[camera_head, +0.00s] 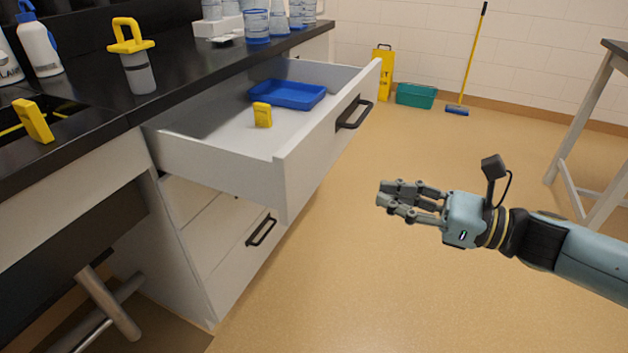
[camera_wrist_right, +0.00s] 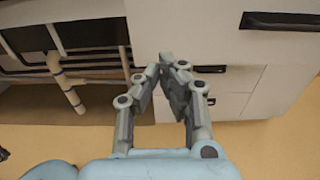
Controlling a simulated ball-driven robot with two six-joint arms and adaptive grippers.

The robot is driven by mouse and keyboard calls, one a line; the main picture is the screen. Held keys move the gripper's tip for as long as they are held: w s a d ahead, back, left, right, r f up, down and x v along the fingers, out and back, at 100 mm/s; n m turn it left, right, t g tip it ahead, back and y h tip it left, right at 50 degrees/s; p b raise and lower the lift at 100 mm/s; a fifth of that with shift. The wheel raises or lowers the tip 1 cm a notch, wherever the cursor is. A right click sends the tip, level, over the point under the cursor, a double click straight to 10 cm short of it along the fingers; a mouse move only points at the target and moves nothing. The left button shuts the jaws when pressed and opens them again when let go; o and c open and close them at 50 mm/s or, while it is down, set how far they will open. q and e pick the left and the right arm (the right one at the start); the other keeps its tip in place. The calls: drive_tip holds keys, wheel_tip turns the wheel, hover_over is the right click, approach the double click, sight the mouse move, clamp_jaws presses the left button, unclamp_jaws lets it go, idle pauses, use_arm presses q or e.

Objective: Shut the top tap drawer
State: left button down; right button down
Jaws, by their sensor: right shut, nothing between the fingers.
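The top drawer (camera_head: 225,172) of the white cabinet is pulled far out under the black counter. Its front carries a dark bar handle (camera_head: 353,113). A blue tray (camera_head: 287,94) and a small yellow block-like item (camera_head: 262,115) lie inside it. My right gripper (camera_head: 383,198) is shut and empty, in the air to the right of the drawer front and apart from it. In the right wrist view, the shut fingertips (camera_wrist_right: 174,62) appear against the white drawer front (camera_wrist_right: 190,30), with the handle (camera_wrist_right: 280,21) to their right. My left gripper is not in view.
A lower drawer with a dark handle (camera_head: 261,230) is shut. The counter (camera_head: 110,100) holds a yellow-handled container (camera_head: 135,62), bottles and beakers. A yellow floor sign (camera_head: 383,72), a green tub (camera_head: 416,95) and a broom (camera_head: 468,70) stand by the wall. The floor between is clear.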

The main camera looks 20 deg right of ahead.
sight(303, 174)
drive_tip(key=p+x, duration=0.1)
drive_tip(key=x, duration=1.1)
drive_tip(key=shift+w, duration=0.2)
